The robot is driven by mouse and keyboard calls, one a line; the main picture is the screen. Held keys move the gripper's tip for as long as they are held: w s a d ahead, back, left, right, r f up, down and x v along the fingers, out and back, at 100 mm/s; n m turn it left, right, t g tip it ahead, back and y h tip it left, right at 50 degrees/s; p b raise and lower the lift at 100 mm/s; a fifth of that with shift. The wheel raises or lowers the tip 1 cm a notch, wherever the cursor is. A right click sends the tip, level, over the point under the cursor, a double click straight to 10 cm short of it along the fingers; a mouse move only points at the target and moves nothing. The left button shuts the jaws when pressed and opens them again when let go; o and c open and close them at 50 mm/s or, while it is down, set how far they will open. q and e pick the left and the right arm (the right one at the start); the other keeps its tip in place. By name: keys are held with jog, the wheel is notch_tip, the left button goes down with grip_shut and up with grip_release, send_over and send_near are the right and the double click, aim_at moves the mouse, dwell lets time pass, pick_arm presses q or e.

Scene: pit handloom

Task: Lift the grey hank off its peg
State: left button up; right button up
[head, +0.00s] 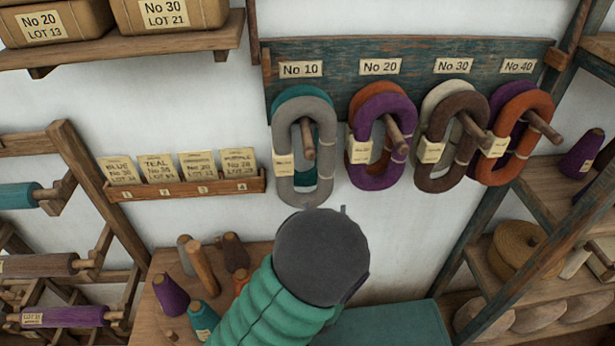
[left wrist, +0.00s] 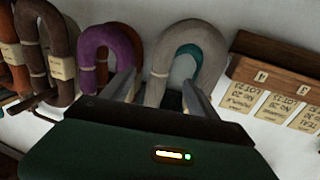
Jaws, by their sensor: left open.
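The grey hank (head: 327,150) hangs in front of a teal hank (head: 318,97) on a wooden peg (head: 307,138) under the No 10 label, with a paper tag on its left side. In the head view my left arm's dark round end is below the hank and hides most of the gripper. In the left wrist view my left gripper (left wrist: 158,96) is open, one finger on each side of the near limb of the grey hank (left wrist: 157,72). Contact cannot be told. The peg is not clear in this view. My right gripper is not in view.
A purple hank (head: 362,170) hangs close to the right, with brown (head: 433,135) and orange (head: 545,100) hanks beyond. A card rack (head: 190,188) is on the wall at left. Spools stand on a wooden table (head: 160,262) below. A shelf unit (head: 530,205) stands at right.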

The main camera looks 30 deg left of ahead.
aim_at(325, 184)
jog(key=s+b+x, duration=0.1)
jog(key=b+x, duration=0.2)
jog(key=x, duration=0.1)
pick_arm(q)
jog(key=p+x, duration=0.1)
jog(key=x, duration=0.1)
jog(key=p+x, duration=0.2)
jog(key=a+r+p+x, duration=0.1)
jog(key=x, duration=0.1)
jog(key=shift+s+a, duration=0.1)
jog(key=p+x, duration=0.2)
jog(key=shift+w, duration=0.45)
jog(key=shift+w+f, duration=0.2)
jog(key=shift+w, duration=0.2)
jog(key=shift+d, duration=0.25)
jog(key=shift+c, duration=1)
jog(key=shift+s+a, duration=0.15)
jog(key=shift+s, duration=0.05)
jog(key=c, duration=0.7)
grip_shut()
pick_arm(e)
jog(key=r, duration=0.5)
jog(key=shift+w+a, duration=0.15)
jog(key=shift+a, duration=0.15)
